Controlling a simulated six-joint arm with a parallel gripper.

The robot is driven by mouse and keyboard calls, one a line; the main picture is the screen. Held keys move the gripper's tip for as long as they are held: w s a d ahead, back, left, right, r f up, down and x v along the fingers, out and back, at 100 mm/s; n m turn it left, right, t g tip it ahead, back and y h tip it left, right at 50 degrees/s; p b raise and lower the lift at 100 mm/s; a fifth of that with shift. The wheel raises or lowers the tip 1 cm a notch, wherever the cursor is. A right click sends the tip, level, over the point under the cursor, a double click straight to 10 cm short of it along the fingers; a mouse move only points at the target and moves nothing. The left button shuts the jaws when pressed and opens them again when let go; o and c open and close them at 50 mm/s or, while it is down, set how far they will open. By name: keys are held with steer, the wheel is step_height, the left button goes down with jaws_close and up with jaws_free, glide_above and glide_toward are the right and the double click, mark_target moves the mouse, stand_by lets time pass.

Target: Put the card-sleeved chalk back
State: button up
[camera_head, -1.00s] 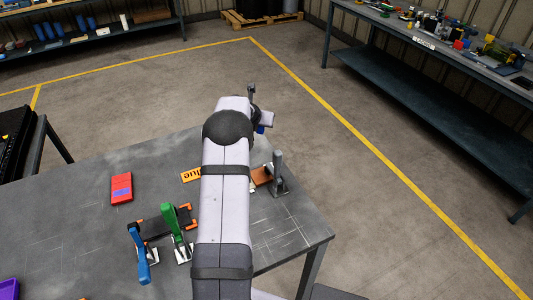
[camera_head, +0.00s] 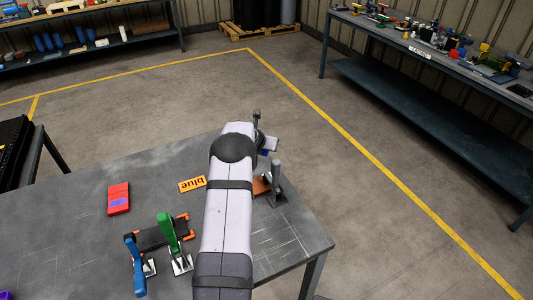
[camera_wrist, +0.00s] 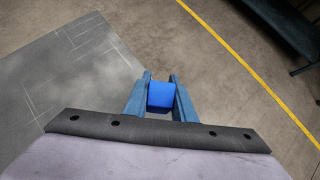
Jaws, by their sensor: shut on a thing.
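My gripper (camera_wrist: 160,97) is shut on a blue block (camera_wrist: 161,96), which sits between the two fingertips in the wrist view. Whether this block is the card-sleeved chalk I cannot tell; no card sleeve shows on it. In the head view my gripper is mostly hidden behind my arm, near the table's far right edge, with a bit of blue (camera_head: 265,152) showing there. In the wrist view the floor shows beyond the block, with the table to the left.
The grey table (camera_head: 70,235) holds a red box (camera_head: 118,199), a green-handled clamp (camera_head: 168,232) and a blue-handled clamp (camera_head: 136,268). An upright grey clamp (camera_head: 277,180) with a brown block (camera_head: 261,186) stands right of my arm. The table's right corner is clear.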

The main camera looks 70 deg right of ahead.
mark_target(266, 158)
steer(key=shift+f+b, duration=0.35)
steer(key=shift+f, duration=1.45)
steer(key=shift+f, duration=0.1)
steer(key=shift+f, duration=0.15)
steer(key=o, duration=1.1)
steer(key=shift+c, duration=0.2)
steer(key=shift+r, duration=0.3)
steer(key=shift+b+v, duration=0.65)
steer(key=shift+v, duration=0.25)
steer(key=b+v, duration=0.2)
steer(key=v, duration=0.8)
steer(key=shift+a, duration=0.1)
